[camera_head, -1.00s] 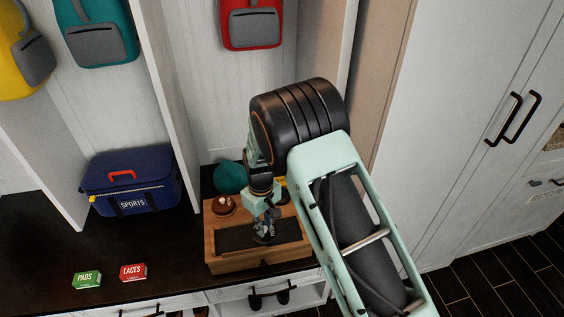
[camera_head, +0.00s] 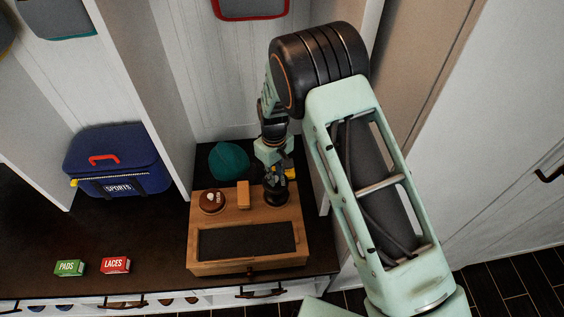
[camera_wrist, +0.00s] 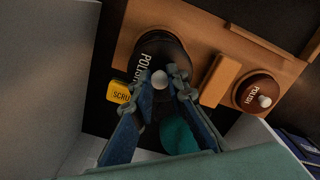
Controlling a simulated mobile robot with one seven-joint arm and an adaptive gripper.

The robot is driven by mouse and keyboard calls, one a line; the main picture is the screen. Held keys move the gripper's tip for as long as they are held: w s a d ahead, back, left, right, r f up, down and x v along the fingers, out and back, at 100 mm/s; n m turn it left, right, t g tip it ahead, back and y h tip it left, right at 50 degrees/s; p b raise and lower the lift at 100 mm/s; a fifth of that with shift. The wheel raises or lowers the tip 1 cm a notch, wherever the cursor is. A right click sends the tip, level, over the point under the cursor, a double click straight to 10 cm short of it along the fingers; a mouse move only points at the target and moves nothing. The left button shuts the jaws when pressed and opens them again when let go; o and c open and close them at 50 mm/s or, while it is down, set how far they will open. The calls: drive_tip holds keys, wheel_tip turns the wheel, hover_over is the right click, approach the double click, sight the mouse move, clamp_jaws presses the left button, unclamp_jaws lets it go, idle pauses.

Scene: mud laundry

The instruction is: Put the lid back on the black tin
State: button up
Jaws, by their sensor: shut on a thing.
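My gripper (camera_head: 275,177) is at the back right of the wooden shoe-care box (camera_head: 205,255). In the wrist view my gripper (camera_wrist: 161,77) is shut on the pale round knob of a black lid (camera_wrist: 168,50) marked POLISH. The black tin (camera_head: 275,196) shows as a dark round shape directly below my gripper in the head view. The lid is over the tin's place, touching or very close to it; I cannot tell whether it sits flush. The lid hides the tin's opening in the wrist view.
A brown polish tin (camera_head: 212,201) with a knobbed lid and a wooden block (camera_head: 243,195) stand left of the black tin. A yellow item (camera_wrist: 119,92) marked SCRU and a teal round object (camera_head: 229,161) are behind. The box's dark front mat (camera_head: 245,241) is clear.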

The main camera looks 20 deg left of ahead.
drive_tip(key=shift+w+f, duration=0.1)
drive_tip(key=shift+w, duration=0.1)
drive_tip(key=shift+s+f+b, duration=0.15)
drive_tip(key=shift+f+b, duration=0.6)
drive_tip(key=shift+f, duration=0.8)
drive_tip(key=shift+f+b, duration=1.15)
drive_tip(key=shift+f, duration=0.4)
drive_tip(key=shift+f+b, duration=0.15)
drive_tip(key=shift+b, duration=0.65)
idle(0.5)
drive_tip(key=o, duration=1.4)
